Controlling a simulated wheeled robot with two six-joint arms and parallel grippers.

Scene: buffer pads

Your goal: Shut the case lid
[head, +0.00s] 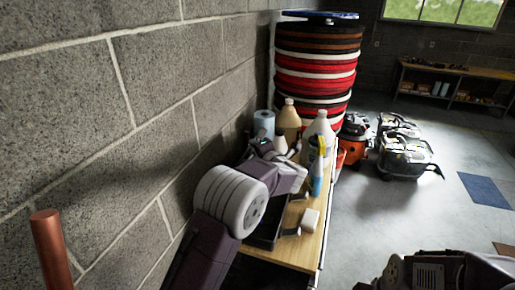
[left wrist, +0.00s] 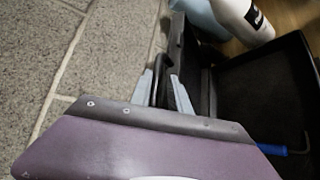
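The black case (left wrist: 262,85) is open in the left wrist view, its dark inside showing at the right. Its lid (left wrist: 188,58) stands up close to the block wall, with a black loop handle (left wrist: 163,64). My left gripper (left wrist: 162,86) has its pale fingers on either side of the handle; whether they press on it I cannot tell. In the head view the case (head: 268,233) shows as a dark edge on the bench, mostly hidden by my left arm. My right gripper is not in view.
A blue-handled tool (left wrist: 272,150) lies in the case. The block wall (head: 80,120) borders the left. Open floor lies right.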

